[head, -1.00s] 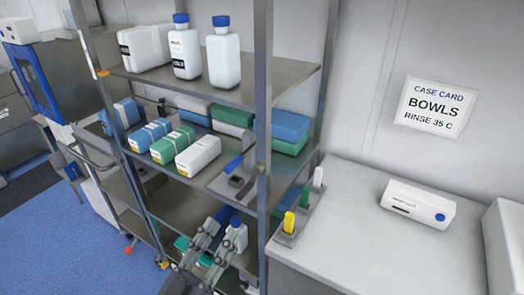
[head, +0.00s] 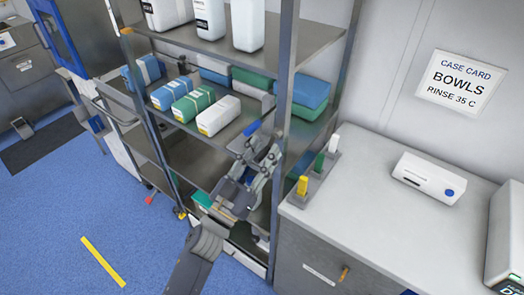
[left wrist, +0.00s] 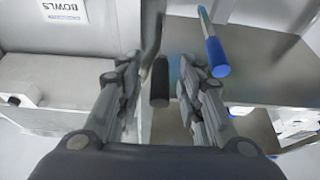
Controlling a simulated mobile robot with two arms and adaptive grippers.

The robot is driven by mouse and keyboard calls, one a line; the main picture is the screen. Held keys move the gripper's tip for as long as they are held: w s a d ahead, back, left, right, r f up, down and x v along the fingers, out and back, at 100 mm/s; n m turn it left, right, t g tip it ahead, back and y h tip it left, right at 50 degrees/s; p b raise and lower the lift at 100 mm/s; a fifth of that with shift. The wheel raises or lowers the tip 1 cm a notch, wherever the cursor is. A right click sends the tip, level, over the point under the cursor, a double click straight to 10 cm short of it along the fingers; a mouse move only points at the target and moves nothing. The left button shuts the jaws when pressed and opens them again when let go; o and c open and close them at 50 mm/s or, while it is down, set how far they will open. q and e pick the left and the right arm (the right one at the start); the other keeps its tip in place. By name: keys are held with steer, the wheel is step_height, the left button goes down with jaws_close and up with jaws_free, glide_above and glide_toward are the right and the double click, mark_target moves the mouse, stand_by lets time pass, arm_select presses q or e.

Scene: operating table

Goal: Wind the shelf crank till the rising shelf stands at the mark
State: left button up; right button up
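My left gripper (head: 258,152) is at the front right of the steel rack (head: 285,95), near its post. In the left wrist view its fingers (left wrist: 158,72) are open, one on each side of a dark upright grip (left wrist: 160,88), with gaps visible beside it. A blue-ended bar (left wrist: 216,55) stands just right of the fingers; its blue end (head: 252,128) shows above the gripper in the head view. I cannot tell which is the crank's handle. The middle shelf (head: 222,140) carries wrapped packs. An orange tag (head: 126,31) is on the left post. My right gripper is not in view.
White bottles (head: 248,25) stand on the top shelf. A case card (head: 460,80) hangs on the wall. Blue floor is open at the left.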

arm_select(q)
steer(key=shift+w+d, duration=0.1)
jaws_close()
steer(key=shift+a+r+m, duration=0.1)
steer(key=shift+a+m, duration=0.1)
steer(key=shift+m, duration=0.3)
stand_by(0.4)
steer(key=r+m+g+h+p, duration=0.1)
steer(key=m+g+p, duration=0.1)
steer(key=m, duration=0.3)
steer(key=w+a+r+m+g+h+p, duration=0.1)
steer(key=m+g+p, duration=0.1)
steer(key=m, duration=0.4)
steer(key=w+a+r+m+g+h+p, duration=0.1)
steer(key=r+m+g+p, duration=0.1)
steer(key=m, duration=0.4)
steer(key=shift+a+r+g+h, duration=0.15)
steer(key=shift+g+h, duration=0.15)
steer(key=shift+g, duration=0.4)
steer(key=shift+r+m+g+p, duration=0.2)
steer(key=shift+m+g+p, duration=0.4)
steer(key=shift+m, duration=0.4)
steer(key=shift+s, duration=0.1)
